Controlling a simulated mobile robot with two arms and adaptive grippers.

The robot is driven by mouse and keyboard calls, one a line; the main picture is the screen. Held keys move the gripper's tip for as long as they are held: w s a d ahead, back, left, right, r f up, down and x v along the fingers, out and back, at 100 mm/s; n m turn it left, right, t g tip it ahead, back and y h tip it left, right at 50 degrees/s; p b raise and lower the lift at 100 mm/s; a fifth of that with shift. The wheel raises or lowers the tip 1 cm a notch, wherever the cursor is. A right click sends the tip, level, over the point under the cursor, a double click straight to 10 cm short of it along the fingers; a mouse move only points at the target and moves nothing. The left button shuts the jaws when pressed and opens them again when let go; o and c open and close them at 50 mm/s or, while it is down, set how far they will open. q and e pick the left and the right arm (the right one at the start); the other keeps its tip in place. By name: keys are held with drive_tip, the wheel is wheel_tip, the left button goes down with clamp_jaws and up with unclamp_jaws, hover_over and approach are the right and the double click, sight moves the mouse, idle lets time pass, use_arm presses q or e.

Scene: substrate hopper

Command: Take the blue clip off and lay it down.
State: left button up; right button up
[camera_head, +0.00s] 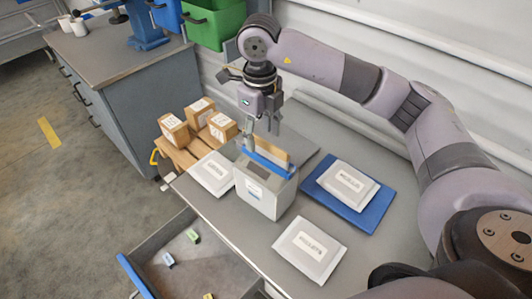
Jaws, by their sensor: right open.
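A long blue clip (268,166) lies across the front of an upright tan piece (272,149) at the top of the pale grey hopper box (262,197). I cannot tell how the clip is fastened. My right gripper (263,127) points down just above the tan piece and the clip, with its fingers apart and nothing seen between them. Its fingertips look close to the tan piece, but I cannot tell if they touch. My left gripper is out of view.
White packets lie left (213,172) and in front (310,248) of the hopper; another (348,183) rests on a blue mat (364,218). Several cartons (174,130) stand on a wooden pallet (176,155). An open drawer (218,271) holds small coloured items.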

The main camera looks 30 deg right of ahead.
sight(265, 157)
drive_tip(key=shift+s+a+f, duration=0.1)
drive_tip(key=shift+f, duration=0.45)
drive_tip(key=shift+f+p, duration=0.35)
drive_tip(key=shift+p, duration=0.1)
drive_tip(key=f+p, duration=0.1)
drive_tip(key=d+f, duration=0.1)
drive_tip(key=f, duration=0.1)
drive_tip(key=shift+f+p, duration=0.3)
drive_tip(key=shift+p, duration=0.1)
drive_tip(key=shift+a+f, duration=0.1)
drive_tip(key=shift+f, duration=0.35)
drive_tip(key=shift+c, duration=0.6)
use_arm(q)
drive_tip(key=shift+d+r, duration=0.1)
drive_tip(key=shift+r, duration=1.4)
use_arm(e)
drive_tip(key=c, duration=1.1)
